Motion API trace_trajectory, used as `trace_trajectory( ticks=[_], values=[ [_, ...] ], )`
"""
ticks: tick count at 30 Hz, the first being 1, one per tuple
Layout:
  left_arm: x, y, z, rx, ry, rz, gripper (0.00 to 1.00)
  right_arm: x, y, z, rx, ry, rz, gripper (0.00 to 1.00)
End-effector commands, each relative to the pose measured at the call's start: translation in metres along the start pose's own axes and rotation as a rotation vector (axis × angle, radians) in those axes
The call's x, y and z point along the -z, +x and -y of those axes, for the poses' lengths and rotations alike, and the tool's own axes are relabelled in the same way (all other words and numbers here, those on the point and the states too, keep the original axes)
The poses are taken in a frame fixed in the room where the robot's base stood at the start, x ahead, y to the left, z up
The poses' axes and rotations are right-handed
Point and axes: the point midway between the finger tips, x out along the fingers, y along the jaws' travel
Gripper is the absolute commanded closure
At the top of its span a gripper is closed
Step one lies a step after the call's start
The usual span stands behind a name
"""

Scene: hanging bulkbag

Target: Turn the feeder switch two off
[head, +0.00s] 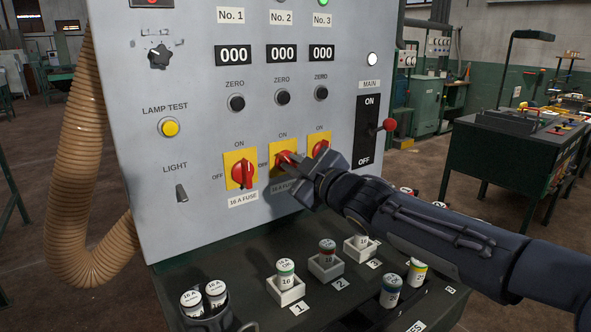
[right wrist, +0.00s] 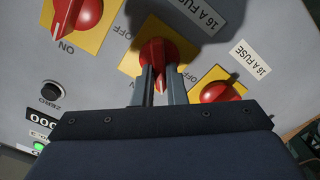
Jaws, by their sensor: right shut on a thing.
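The middle feeder switch (head: 281,158) is a red rotary knob on a yellow plate, under the No. 2 column of the grey panel. My right gripper (head: 293,166) reaches it from the right and covers part of it in the head view. In the right wrist view the fingers (right wrist: 160,88) are shut on the handle of this red knob (right wrist: 158,50), one finger on each side. Its handle looks tilted between ON and OFF; the exact angle is unclear. The No. 1 switch (head: 242,174) stands upright toward ON. The No. 3 switch (head: 319,148) is partly hidden. My left gripper is not in view.
The MAIN lever (head: 389,124) sticks out just right of the switches, above my right arm. A shelf (head: 262,311) below holds several fuses in numbered holders. The light toggle (head: 181,193) and a ribbed hose (head: 72,180) are at the left.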

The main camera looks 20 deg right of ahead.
Motion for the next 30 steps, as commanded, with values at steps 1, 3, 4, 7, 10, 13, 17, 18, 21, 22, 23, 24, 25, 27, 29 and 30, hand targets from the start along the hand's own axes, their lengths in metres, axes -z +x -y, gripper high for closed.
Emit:
trace_trajectory(
  ticks=[1, 3, 4, 7, 10, 13, 17, 18, 21, 22, 23, 24, 25, 27, 29, 30],
  values=[
    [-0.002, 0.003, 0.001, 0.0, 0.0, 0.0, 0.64, -0.002, 0.0, 0.002, 0.0, -0.047, 0.001, 1.0],
    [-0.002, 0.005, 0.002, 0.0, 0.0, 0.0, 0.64, -0.002, 0.0, 0.002, 0.0, -0.112, 0.001, 1.0],
    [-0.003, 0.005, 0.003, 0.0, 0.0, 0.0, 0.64, -0.002, 0.0, 0.002, 0.0, -0.141, 0.001, 1.0],
    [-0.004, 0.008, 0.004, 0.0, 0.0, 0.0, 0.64, -0.002, 0.0, 0.003, 0.0, -0.235, 0.0, 1.0],
    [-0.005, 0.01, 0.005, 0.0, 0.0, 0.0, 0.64, -0.002, 0.0, 0.004, 0.001, -0.331, 0.0, 1.0],
    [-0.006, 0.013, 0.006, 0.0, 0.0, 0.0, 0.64, -0.002, 0.0, 0.004, 0.001, -0.425, 0.0, 1.0],
    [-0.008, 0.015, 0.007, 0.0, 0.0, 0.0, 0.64, -0.002, 0.0, 0.005, 0.002, -0.54, 0.001, 1.0],
    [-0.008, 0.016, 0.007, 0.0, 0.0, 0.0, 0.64, -0.002, 0.0, 0.005, 0.002, -0.574, 0.0, 1.0],
    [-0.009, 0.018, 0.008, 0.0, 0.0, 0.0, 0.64, -0.003, 0.0, 0.006, 0.002, -0.65, 0.0, 1.0],
    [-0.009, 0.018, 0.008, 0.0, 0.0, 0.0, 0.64, -0.003, 0.0, 0.006, 0.002, -0.671, 0.0, 1.0],
    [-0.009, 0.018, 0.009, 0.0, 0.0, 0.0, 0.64, -0.003, 0.0, 0.006, 0.002, -0.691, 0.0, 1.0],
    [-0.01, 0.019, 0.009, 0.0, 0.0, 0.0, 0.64, -0.003, 0.0, 0.006, 0.002, -0.717, 0.0, 1.0],
    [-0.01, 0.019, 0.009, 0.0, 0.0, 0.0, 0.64, -0.003, 0.0, 0.006, 0.002, -0.733, 0.0, 1.0],
    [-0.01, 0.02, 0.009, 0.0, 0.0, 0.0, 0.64, -0.003, 0.0, 0.006, 0.002, -0.77, 0.0, 1.0],
    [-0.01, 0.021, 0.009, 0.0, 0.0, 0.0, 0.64, -0.003, 0.0, 0.006, 0.002, -0.798, 0.0, 1.0],
    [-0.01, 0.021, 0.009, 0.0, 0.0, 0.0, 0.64, -0.003, 0.0, 0.006, 0.002, -0.813, 0.001, 1.0]
  ],
)
